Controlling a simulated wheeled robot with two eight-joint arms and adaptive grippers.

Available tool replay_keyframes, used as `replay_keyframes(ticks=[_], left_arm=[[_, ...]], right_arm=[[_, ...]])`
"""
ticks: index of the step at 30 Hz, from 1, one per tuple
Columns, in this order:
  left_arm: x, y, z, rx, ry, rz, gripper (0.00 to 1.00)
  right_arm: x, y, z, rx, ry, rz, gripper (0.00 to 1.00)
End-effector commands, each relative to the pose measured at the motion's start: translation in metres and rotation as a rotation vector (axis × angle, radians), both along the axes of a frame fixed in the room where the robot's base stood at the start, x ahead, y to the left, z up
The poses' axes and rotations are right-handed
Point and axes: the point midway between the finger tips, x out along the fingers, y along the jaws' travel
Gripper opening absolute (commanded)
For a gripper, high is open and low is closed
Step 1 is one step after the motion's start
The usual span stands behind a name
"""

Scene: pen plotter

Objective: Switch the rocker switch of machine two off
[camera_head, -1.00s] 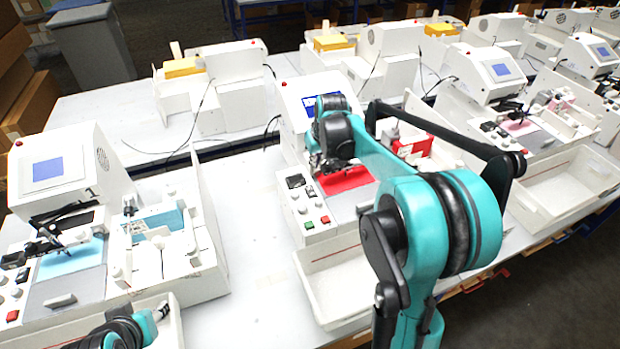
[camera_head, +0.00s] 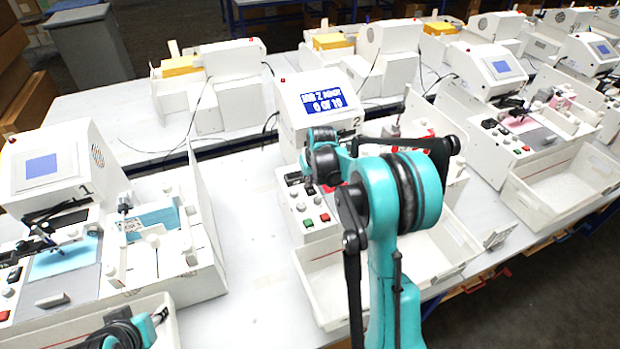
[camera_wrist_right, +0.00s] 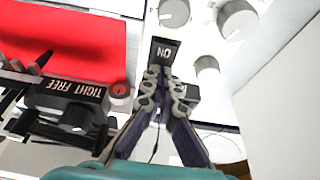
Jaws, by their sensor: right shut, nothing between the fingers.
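Machine two (camera_head: 322,105), a white machine marked "2" with a lit blue screen showing upside-down text, stands in the middle of the head view. In the right wrist view, a black rocker switch (camera_wrist_right: 164,48) reads "ON" upside down on its white panel. My right gripper (camera_wrist_right: 161,74) is shut and empty, its tips at the near edge of the switch; I cannot tell whether they touch it. In the head view the right gripper (camera_head: 308,184) is over the machine's control panel, partly hidden by my arm. My left arm shows at bottom left, its fingers not clear.
Green and red buttons (camera_head: 316,219) and white knobs are close by on the panel. A red sheet (camera_wrist_right: 70,40) and a black TIGHT/FREE part (camera_wrist_right: 70,98) lie left in the wrist view. An empty white bin (camera_head: 320,255) stands in front. Machine one (camera_head: 50,165) is left.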

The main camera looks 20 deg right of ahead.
Motion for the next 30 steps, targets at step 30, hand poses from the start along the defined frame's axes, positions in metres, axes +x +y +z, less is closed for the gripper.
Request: replay_keyframes(ticks=[30], left_arm=[[0.0,0.0,-0.003,0.0,0.0,0.0,0.4]], right_arm=[[-0.008,0.001,-0.009,0.007,0.103,0.0,0.0]])
